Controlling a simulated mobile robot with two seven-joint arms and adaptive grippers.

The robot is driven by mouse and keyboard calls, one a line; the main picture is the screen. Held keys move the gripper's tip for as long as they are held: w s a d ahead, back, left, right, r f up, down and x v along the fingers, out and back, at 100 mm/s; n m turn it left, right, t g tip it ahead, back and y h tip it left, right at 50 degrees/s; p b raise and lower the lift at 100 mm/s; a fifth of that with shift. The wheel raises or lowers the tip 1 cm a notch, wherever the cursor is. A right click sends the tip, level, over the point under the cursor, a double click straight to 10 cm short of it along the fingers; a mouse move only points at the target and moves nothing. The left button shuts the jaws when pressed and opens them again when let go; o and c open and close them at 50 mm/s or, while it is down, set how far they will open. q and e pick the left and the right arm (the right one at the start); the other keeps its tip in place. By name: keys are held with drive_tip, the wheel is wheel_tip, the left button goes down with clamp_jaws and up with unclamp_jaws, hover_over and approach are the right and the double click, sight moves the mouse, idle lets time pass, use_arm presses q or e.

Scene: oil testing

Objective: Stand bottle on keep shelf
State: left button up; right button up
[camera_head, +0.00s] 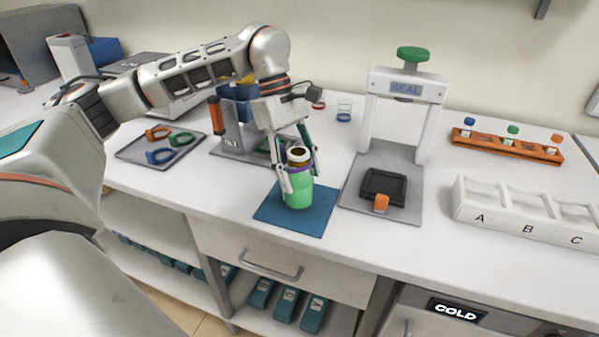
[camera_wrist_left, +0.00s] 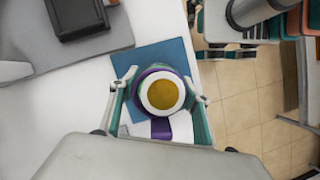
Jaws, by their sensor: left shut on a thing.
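The green bottle (camera_head: 298,193) with a purple band and an open-looking neck stands upright at the blue mat (camera_head: 265,212) on the counter. I cannot tell whether its base touches the mat. My left gripper (camera_head: 298,172) is shut on the bottle, one finger on each side below the neck. In the left wrist view the bottle (camera_wrist_left: 161,92) shows from above, with a white rim and an amber centre, between the fingers. No shelf marked keep can be made out; open shelves (camera_head: 150,286) lie under the counter. My right gripper is out of view.
The SEAL press (camera_head: 431,130) stands close to the right of the mat. A white tray (camera_head: 463,203) marked A, B, C is at the right. A grey tray (camera_head: 126,151) with coloured rings lies left. Below are a drawer (camera_head: 222,239), teal boxes (camera_head: 314,313) and a COLD unit (camera_head: 415,300).

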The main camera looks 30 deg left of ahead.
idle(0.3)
use_arm(q)
drive_tip(key=o, duration=1.4)
drive_tip(key=shift+f, duration=0.2)
drive_tip(key=o, duration=0.4)
drive_tip(key=shift+r, duration=0.1)
